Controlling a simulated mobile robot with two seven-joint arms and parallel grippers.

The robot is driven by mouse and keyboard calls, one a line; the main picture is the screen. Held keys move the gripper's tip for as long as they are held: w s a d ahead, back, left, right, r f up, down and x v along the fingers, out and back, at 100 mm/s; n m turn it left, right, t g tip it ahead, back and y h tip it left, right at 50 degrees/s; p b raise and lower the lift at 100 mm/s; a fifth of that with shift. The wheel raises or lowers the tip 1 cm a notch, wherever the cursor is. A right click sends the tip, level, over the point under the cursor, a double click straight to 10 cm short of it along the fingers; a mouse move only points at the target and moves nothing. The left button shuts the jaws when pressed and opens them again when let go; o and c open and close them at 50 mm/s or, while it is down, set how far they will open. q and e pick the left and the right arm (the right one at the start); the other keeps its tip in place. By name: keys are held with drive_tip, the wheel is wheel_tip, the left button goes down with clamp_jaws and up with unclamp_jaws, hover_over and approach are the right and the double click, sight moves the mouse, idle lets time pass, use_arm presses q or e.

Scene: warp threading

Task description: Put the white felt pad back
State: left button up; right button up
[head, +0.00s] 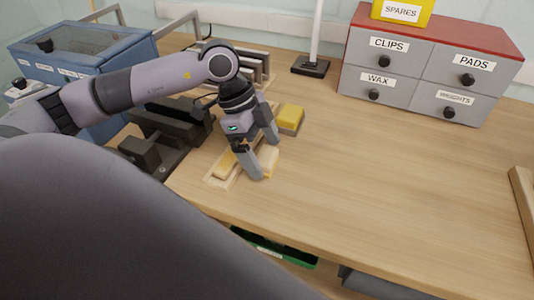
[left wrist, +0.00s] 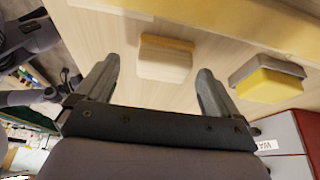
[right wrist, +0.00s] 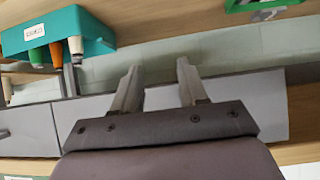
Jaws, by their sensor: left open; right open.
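A pale cream block with a tan side, which seems to be the white felt pad (left wrist: 165,60), lies on the table between the open fingers of my left gripper (left wrist: 158,78). In the head view the pad (head: 270,162) is partly covered by my left gripper (head: 264,158), which reaches down over it. I cannot tell whether the fingers touch it. A shallow wooden tray (head: 213,181) with a yellowish block lies just left of the pad. My right gripper (right wrist: 160,80) is open and empty in the right wrist view; the head view does not show it.
A yellow-and-grey block (head: 290,119) lies just beyond the left gripper. Black metal fixtures (head: 140,152) stand on the left, near a blue bin (head: 130,60). A labelled drawer cabinet (head: 420,70) stands at the back right. The table's middle right is clear.

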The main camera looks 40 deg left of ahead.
use_arm(q)
drive_tip(key=v, duration=0.5)
drive_tip(key=shift+w+r, duration=0.1)
drive_tip(key=shift+w, duration=0.3)
